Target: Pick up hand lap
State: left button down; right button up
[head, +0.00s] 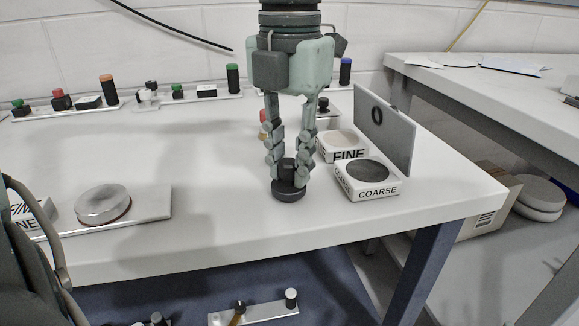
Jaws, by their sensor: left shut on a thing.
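My left gripper (288,168) points straight down over the right part of the white table. Its fingers are shut on a small black round thing with a knob and a wider disc base, which looks like the hand lap (288,190). The lap is upright, with its base at or very near the table top; I cannot tell whether it touches. To its right is a white block marked COARSE (367,181) with a dark round pad. Behind that is a white block marked FINE (341,146) with a light round pad. My right gripper is not in view.
A grey upright plate (385,135) stands behind the blocks. A metal plate with a round disc (103,203) lies at the left. Racks with coloured knobs (178,97) line the back. The table middle (215,165) is clear. A second table (500,85) stands at the right.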

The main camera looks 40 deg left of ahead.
aim_at(288, 164)
pick_arm(q)
jog(key=r, duration=0.2)
jog(key=s+r, duration=0.1)
jog(key=r, duration=0.1)
jog(key=shift+d, duration=0.2)
jog(key=s+d+r, duration=0.3)
jog(key=s+r, duration=0.3)
jog(key=s, duration=0.4)
jog(key=shift+r+p, duration=0.15)
jog(key=shift+p, duration=0.3)
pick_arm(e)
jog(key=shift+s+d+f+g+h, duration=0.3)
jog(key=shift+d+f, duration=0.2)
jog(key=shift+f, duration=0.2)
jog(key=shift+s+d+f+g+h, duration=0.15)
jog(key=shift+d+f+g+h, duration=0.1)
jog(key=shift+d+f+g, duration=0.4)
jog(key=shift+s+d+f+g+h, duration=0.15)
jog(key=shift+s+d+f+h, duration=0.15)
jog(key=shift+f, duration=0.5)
pick_arm(q)
jog(key=shift+s, duration=0.1)
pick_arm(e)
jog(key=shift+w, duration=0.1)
